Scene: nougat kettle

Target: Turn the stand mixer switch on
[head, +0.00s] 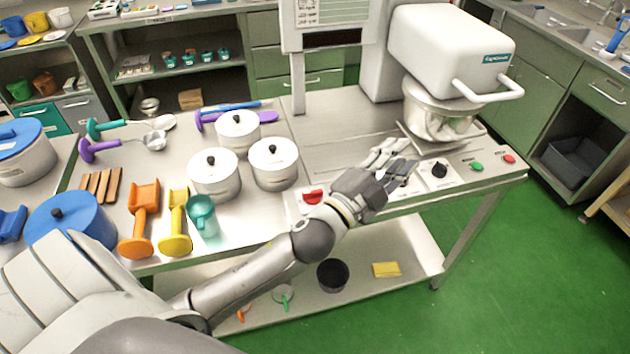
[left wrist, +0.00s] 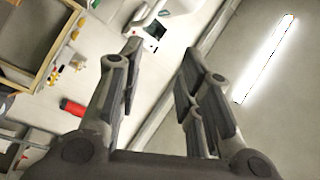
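The stand mixer (head: 450,45) is white and stands at the back right of the steel table, with its metal bowl (head: 438,112) under the head. On the panel along the table's front edge are a black knob (head: 440,169) on a white plate, a green button (head: 476,166) and a red button (head: 509,159). A red knob (head: 313,197) is further left. Which one is the mixer switch cannot be read. My left gripper (head: 393,158) is above the panel, left of the black knob. In the left wrist view its fingers (left wrist: 162,75) are apart with nothing between them. My right gripper is not in view.
The lower shelf holds a black pot (head: 333,275). Green floor (head: 530,270) is clear at the right.

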